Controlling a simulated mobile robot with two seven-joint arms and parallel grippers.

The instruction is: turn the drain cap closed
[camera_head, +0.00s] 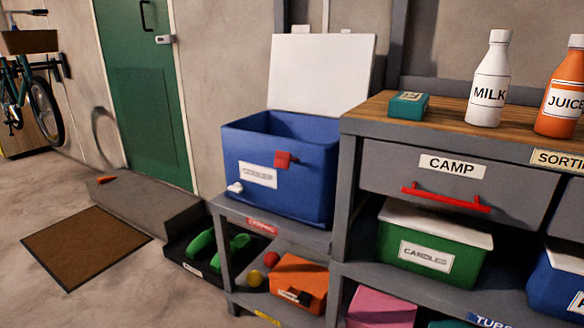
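A blue cooler (310,208) stands on a grey shelf at the middle of the head view. Its white lid (322,75) is raised behind it. A small white drain cap (235,187) sits at the lower left of the cooler's front, left of a white label (258,175). It is too small here to tell how it is turned. A red latch (285,159) is on the upper front of the cooler. Neither of my grippers is in view.
Right of the cooler is a workbench with a CAMP drawer (453,186), its red handle (445,198), a milk bottle (490,82) and a juice bottle (563,90). An orange box (300,275) sits below the cooler.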

